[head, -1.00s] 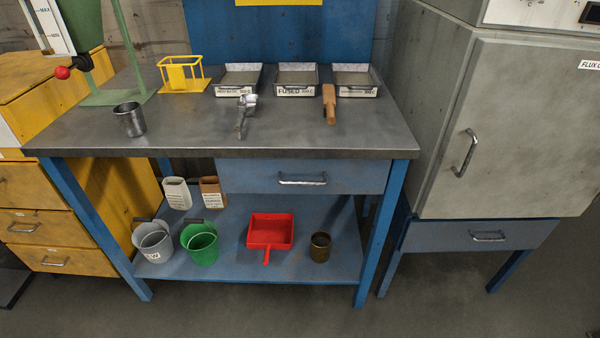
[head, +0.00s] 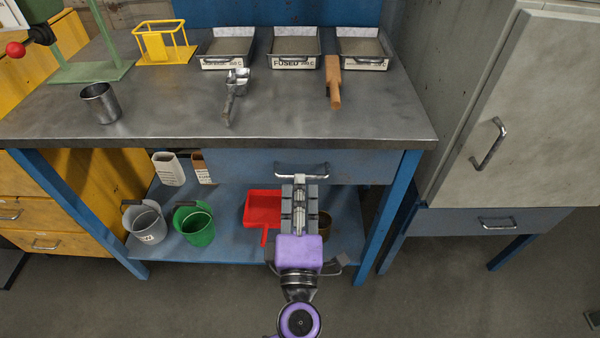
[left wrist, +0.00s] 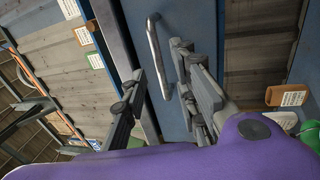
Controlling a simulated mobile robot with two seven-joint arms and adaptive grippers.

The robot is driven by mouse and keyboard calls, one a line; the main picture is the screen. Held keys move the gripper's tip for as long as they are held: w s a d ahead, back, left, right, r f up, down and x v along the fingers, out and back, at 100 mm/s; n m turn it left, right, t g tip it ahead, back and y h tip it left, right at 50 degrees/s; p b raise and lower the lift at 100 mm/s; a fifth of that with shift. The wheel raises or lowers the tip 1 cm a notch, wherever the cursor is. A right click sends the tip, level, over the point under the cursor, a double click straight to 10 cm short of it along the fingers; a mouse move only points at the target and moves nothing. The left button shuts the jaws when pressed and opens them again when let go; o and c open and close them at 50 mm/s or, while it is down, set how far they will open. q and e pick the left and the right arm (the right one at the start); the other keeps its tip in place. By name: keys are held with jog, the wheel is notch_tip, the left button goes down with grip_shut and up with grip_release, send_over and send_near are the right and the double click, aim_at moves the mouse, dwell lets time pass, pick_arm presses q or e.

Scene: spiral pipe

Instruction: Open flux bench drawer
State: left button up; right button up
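The blue bench drawer (head: 235,166) sits under the bench's grey top and looks shut. Its metal bar handle (head: 302,172) is at the middle of its front. My left gripper (head: 300,184) is directly in front of the handle, fingers pointing at it. In the left wrist view the two fingers of this gripper (left wrist: 158,68) are apart, and the handle (left wrist: 153,42) shows between their tips against the blue drawer front (left wrist: 198,22). Whether the fingers touch the handle I cannot tell. My right gripper is not in view.
The bench top (head: 180,120) holds a metal cup (head: 100,103), a scoop (head: 234,95), a wooden brush (head: 333,85) and trays. On the lower shelf are a red dustpan (head: 262,208) and buckets. A grey cabinet with its own blue drawer (head: 455,222) stands right.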

pick_arm(q)
jog(key=w, duration=0.3)
jog(key=shift+w+r, duration=0.15)
jog(key=shift+r, duration=0.15)
jog(key=shift+w, duration=0.2)
grip_shut()
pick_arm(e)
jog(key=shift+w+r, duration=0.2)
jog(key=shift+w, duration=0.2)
